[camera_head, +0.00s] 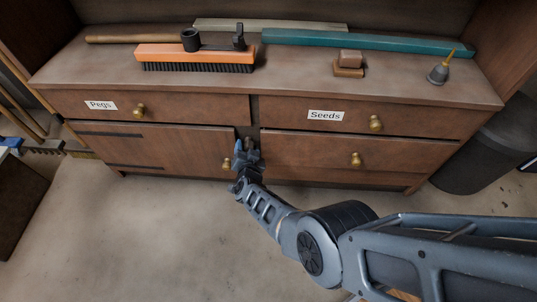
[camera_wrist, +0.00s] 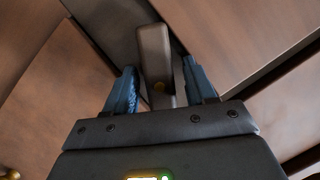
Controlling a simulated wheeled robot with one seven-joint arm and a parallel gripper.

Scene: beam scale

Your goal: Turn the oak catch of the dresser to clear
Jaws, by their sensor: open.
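The dresser (camera_head: 190,110) stands ahead with labelled drawers above and a door at lower left. The oak catch (camera_wrist: 154,48) is a short greyish-brown wooden bar with a brass-coloured screw, on the dark upright strip between the front panels. It lies lengthwise between the fingers of my gripper (camera_wrist: 160,68). The gripper is open, with one blue finger on each side of the bar and a small gap showing at each. In the head view my gripper (camera_head: 246,150) is at the middle of the dresser and mostly hides the catch.
A brass door knob (camera_head: 227,164) is just left of my gripper, and a drawer knob (camera_head: 355,159) is to the right. An orange brush (camera_head: 195,55), a teal plank (camera_head: 365,42), wooden blocks (camera_head: 349,63) and an oil can (camera_head: 440,71) lie on top. The floor in front is clear.

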